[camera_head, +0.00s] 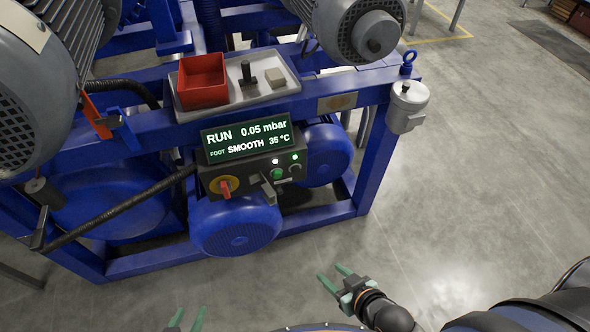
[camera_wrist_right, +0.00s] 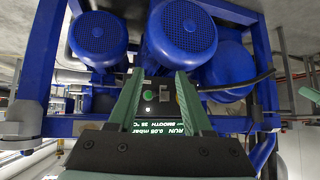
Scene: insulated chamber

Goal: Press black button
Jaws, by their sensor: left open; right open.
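A dark control box (camera_head: 250,176) is mounted on the blue machine frame below a lit display (camera_head: 247,139). It carries a green button (camera_head: 277,173), a red and yellow rotary switch (camera_head: 225,187), and small dark round controls at its right end. I cannot clearly tell which is the black button. My right gripper (camera_head: 333,274) is open and empty, in front of and below the box, apart from it. In the right wrist view, the green button (camera_wrist_right: 147,94) shows between its fingers, upside down. My left gripper (camera_head: 188,316) is open and empty at the bottom edge, only its fingertips showing.
A grey tray (camera_head: 285,87) with a red bin (camera_head: 202,80) sits on the beam above the display. Blue motors (camera_head: 236,226) stick out under the box. A metal canister (camera_head: 407,105) hangs on the right post.

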